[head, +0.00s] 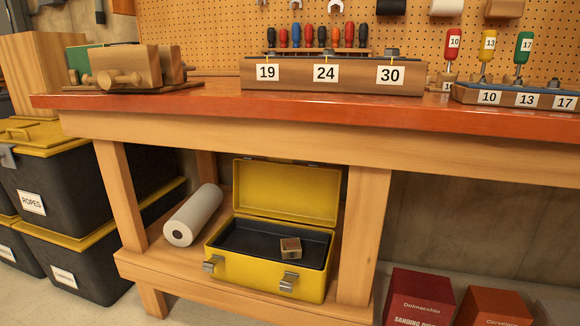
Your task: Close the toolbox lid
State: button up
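The yellow toolbox (262,272) stands on the lower shelf of the workbench, with two grey latches on its front. Its lid (286,192) is open, raised upright at the back. Inside the dark tray lies a small wooden block (291,248), toward the right. My gripper is not in view.
A white paper roll (196,214) lies left of the toolbox on the shelf (160,262). Bench legs (362,235) flank the shelf opening, and the orange-red bench top (330,107) overhangs it. Black bins with yellow lids (60,180) stand left; red and orange boxes (418,298) stand right.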

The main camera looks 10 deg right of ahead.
aim_at(279, 188)
jog(key=i+l+z, duration=0.15)
jog(key=i+l, duration=0.35)
jog(key=i+l+z, duration=0.2)
jog(key=i+l, duration=0.25)
jog(key=i, duration=0.1)
